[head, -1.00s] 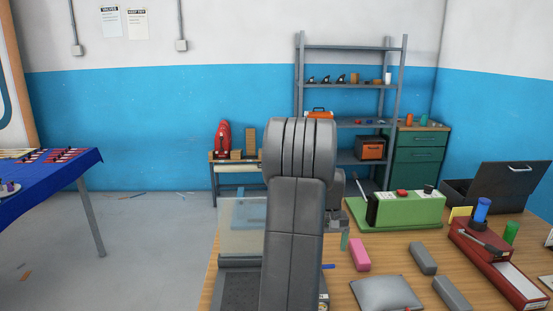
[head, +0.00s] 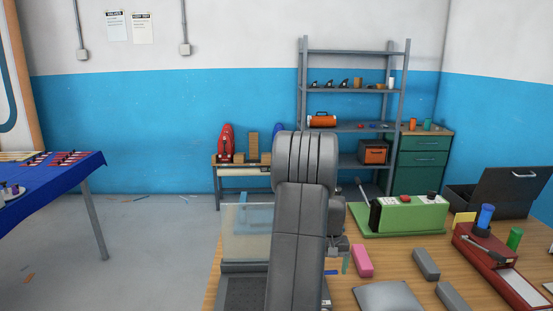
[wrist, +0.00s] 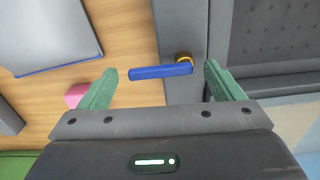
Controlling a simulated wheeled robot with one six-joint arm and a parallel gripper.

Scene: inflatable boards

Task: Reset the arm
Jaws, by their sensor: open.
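My arm (head: 298,225) stands up in the middle of the head view and hides part of the table behind it. My gripper (wrist: 162,85) shows in the wrist view with its two green fingers spread wide apart and nothing held between them. Beyond the fingers lies a blue handle (wrist: 160,71) with a yellow ring, at the edge of a dark grey machine (wrist: 183,35). In the head view only a small green bit of the gripper (head: 346,263) shows to the right of my arm.
The wooden table (head: 385,270) holds a pink block (head: 362,260), grey blocks (head: 426,264), a grey pad (head: 388,297), a green device (head: 405,216) and a red device (head: 495,262). A black open case (head: 510,190) stands at the back right.

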